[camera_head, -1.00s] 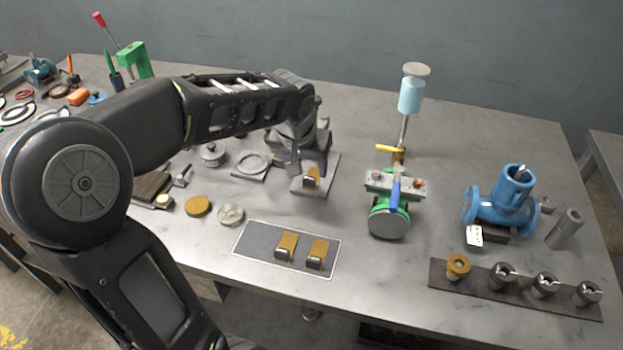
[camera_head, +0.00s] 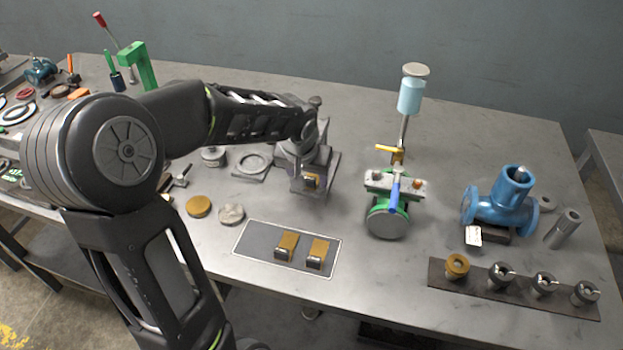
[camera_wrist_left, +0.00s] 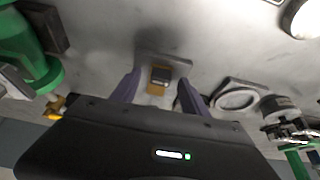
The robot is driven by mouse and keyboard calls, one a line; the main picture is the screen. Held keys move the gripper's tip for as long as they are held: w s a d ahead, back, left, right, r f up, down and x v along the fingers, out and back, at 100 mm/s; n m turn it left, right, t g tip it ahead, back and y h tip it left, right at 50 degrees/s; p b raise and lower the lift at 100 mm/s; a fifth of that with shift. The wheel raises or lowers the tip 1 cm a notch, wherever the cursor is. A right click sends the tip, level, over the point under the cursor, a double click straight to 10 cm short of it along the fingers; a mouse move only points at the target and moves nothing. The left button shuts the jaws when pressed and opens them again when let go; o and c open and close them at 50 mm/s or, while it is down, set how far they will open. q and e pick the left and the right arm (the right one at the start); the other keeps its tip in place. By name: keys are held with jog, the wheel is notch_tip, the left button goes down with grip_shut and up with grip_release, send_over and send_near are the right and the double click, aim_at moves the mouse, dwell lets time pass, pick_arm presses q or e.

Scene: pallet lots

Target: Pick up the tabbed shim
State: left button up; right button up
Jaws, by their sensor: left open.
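A tabbed shim (camera_head: 312,181), brass-coloured with a dark tab, sits on a grey square plate (camera_head: 328,178) in the middle of the bench. It also shows in the left wrist view (camera_wrist_left: 160,76), between the two fingers. My left gripper (camera_wrist_left: 158,82) is open, one finger on each side of this shim, with gaps visible. In the head view my left gripper (camera_head: 305,165) is over the plate and partly hidden by its own wrist. Two similar shims, a left one (camera_head: 287,246) and a right one (camera_head: 317,252), lie on a grey mat (camera_head: 258,244) nearer the front edge. My right gripper is not seen.
A green valve (camera_head: 388,218) with a blue handle stands right of the plate. A ring on a plate (camera_head: 252,165) and round discs (camera_head: 198,206) are to the left. A blue pump body (camera_head: 500,208) and a rack of fittings (camera_head: 515,290) are at the right.

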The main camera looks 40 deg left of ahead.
pick_arm(q)
jog(key=shift+c, duration=0.4)
grip_shut()
